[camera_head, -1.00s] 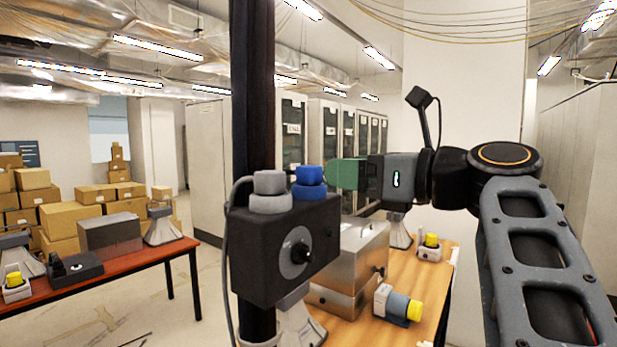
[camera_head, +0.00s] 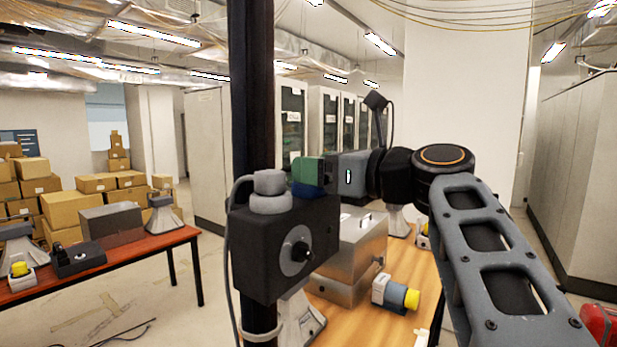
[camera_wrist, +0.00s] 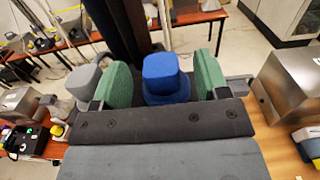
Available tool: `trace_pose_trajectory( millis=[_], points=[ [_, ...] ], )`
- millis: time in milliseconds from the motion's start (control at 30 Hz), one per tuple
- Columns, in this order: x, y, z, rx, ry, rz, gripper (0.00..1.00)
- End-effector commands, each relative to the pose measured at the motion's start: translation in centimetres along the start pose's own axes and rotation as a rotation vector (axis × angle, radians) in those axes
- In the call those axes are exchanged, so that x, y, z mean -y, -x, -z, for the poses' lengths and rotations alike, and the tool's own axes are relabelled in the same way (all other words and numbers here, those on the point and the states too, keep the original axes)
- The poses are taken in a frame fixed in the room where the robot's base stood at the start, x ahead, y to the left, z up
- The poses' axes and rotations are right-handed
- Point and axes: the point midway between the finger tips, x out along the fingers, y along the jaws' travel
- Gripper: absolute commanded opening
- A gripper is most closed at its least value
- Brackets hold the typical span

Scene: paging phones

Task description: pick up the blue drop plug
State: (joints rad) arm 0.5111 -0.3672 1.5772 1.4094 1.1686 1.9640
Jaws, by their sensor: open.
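The blue drop plug (camera_wrist: 167,77) has a squarish top on a wider round collar. In the wrist view it stands between the two green finger pads of my open gripper (camera_wrist: 164,84), with a gap visible on each side. In the head view the plug's lower part (camera_head: 307,191) shows on top of the black box, and a green pad hides its upper part. My gripper (camera_head: 312,171) reaches in from the right at the plug's height. A grey plug of like shape (camera_head: 270,192) sits on the box just left of the blue one; it also shows in the wrist view (camera_wrist: 84,84).
The black box (camera_head: 285,245) with a dial is fixed to a dark post (camera_head: 251,100). Behind it a wooden table (camera_head: 375,322) carries a metal case (camera_head: 350,250) and a yellow-capped device (camera_head: 396,294). A red-brown table (camera_head: 120,262) stands at left.

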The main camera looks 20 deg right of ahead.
Motion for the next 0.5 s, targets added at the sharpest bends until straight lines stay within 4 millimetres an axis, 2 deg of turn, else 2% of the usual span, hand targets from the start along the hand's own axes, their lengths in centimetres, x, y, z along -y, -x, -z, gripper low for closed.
trace_pose_trajectory(
  millis=[67,500],
  points=[
    [0.01,0.01,0.01,0.000,0.000,0.000,0.62],
    [0.01,0.02,0.00,0.000,-0.001,0.000,0.20]
  ],
)
